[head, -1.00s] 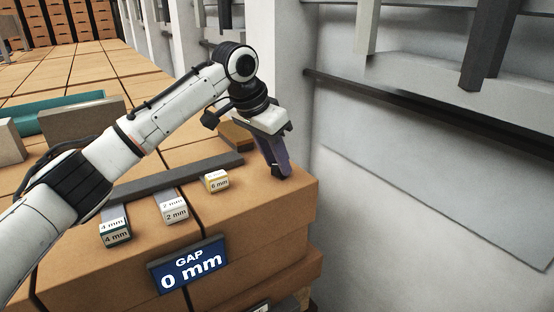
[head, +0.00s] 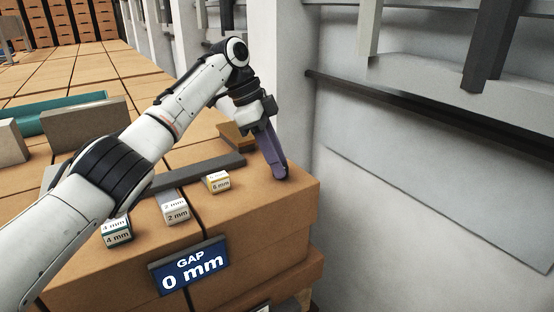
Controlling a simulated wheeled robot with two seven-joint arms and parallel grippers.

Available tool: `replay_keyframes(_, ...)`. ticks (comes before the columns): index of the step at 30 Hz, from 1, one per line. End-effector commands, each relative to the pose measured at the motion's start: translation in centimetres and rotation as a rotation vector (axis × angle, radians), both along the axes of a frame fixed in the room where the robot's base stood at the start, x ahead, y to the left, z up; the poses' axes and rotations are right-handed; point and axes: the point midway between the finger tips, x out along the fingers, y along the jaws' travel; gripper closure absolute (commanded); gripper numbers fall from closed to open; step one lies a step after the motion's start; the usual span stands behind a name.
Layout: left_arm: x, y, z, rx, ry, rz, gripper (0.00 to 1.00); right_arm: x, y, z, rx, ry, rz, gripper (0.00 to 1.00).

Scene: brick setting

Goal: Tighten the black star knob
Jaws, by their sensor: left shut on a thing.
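My left gripper (head: 279,170) points down at the right front corner of the brick-coloured block top. Its purple-grey fingers are shut, with their tips low by the surface. A small dark piece (head: 284,177) shows at the tips; it looks like the black star knob, mostly hidden by the fingers, so its star shape cannot be made out. A blue sign (head: 188,269) on the front face reads "GAP 0 mm". My right gripper is not in view.
Blocks marked 4 mm (head: 117,235), 2 mm (head: 176,212) and 6 mm (head: 218,182) lie left of the gripper, by a grey bar (head: 205,168). An orange-brown block (head: 232,134) sits behind. A pale wall (head: 400,190) stands at right.

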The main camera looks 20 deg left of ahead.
Motion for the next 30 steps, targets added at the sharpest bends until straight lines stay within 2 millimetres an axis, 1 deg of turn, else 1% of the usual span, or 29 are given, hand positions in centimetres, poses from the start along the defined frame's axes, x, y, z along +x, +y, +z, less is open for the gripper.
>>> replay_keyframes(9,0.06,-0.04,0.06,0.0,0.0,-0.089,0.94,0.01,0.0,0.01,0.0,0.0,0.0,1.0)
replay_keyframes(22,0.07,0.0,0.06,0.002,-0.001,-0.098,0.94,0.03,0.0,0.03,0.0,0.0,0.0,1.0)
replay_keyframes(23,0.07,0.0,0.06,0.002,-0.001,-0.098,0.7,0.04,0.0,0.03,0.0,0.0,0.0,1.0)
replay_keyframes(24,0.07,0.0,0.06,0.002,-0.001,-0.098,0.63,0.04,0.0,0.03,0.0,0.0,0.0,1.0)
replay_keyframes(26,0.07,0.01,0.06,0.002,-0.001,-0.098,0.53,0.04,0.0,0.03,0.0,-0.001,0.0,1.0)
replay_keyframes(30,0.08,0.01,0.04,0.002,-0.001,-0.097,0.53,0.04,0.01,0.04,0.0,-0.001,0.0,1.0)
